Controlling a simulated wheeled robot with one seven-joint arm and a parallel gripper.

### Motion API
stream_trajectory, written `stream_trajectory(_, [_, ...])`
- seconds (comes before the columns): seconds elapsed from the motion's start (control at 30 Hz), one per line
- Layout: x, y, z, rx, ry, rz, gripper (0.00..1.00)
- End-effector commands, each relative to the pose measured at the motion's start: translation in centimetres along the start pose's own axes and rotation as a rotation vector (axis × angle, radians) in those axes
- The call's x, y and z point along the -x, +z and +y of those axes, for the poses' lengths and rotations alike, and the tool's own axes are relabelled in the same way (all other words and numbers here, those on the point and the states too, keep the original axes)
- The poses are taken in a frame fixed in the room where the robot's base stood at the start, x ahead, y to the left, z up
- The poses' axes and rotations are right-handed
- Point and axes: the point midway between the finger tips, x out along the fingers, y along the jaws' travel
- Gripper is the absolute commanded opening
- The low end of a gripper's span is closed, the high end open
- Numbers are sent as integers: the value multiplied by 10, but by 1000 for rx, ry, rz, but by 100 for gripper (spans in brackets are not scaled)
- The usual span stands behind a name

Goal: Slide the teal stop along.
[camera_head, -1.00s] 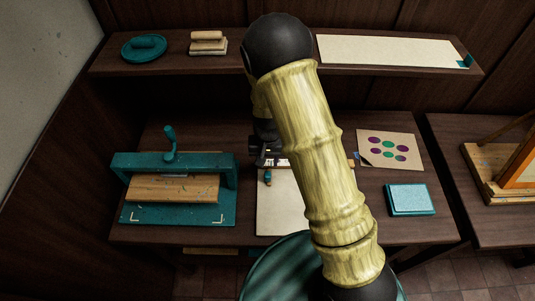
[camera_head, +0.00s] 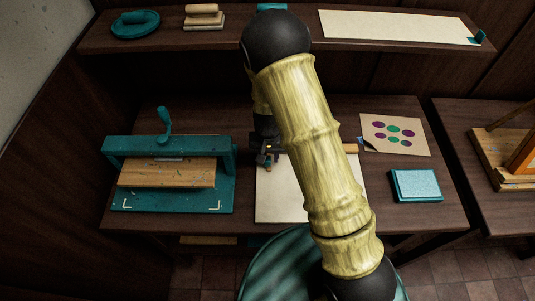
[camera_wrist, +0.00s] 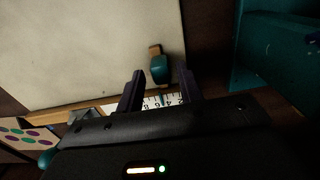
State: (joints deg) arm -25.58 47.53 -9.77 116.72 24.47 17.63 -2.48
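The teal stop (camera_wrist: 160,70) is a small rounded teal block with a wooden piece at one end. It lies at the edge of a pale board (camera_wrist: 80,45). In the head view the stop (camera_head: 267,168) is small, at the left of the board's far part. My gripper (camera_wrist: 162,78) is open, its two dark fingers apart on either side of the stop's near end. I cannot tell whether either finger touches it. In the head view my gripper (camera_head: 265,156) is partly hidden by my arm. A numbered scale (camera_wrist: 160,101) shows between the fingers.
A teal press (camera_head: 220,160) stands left of the board, its edge close to my gripper in the wrist view. A dotted card (camera_head: 395,133) and a teal pad (camera_head: 416,185) lie to the right. A shelf (camera_head: 240,42) runs behind.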

Motion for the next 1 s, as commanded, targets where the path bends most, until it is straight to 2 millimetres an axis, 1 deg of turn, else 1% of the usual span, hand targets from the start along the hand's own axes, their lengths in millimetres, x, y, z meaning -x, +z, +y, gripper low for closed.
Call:
stream_trajectory(0.03, [-12, 0, 0, 1, 0, 0, 36])
stream_trajectory(0.07, [-15, 0, -1, 1, 0, 0, 36])
stream_trajectory(0.1, [-9, 0, -1, 2, 0, 1, 30])
stream_trajectory(0.17, [-8, 0, -1, 3, 0, 0, 19])
stream_trajectory(0.23, [-8, 0, -1, 3, 0, 0, 5])
stream_trajectory(0.27, [-8, 0, -2, 3, 0, 0, 2])
stream_trajectory(1.0, [-5, -3, -11, 1, -3, 8, 2])
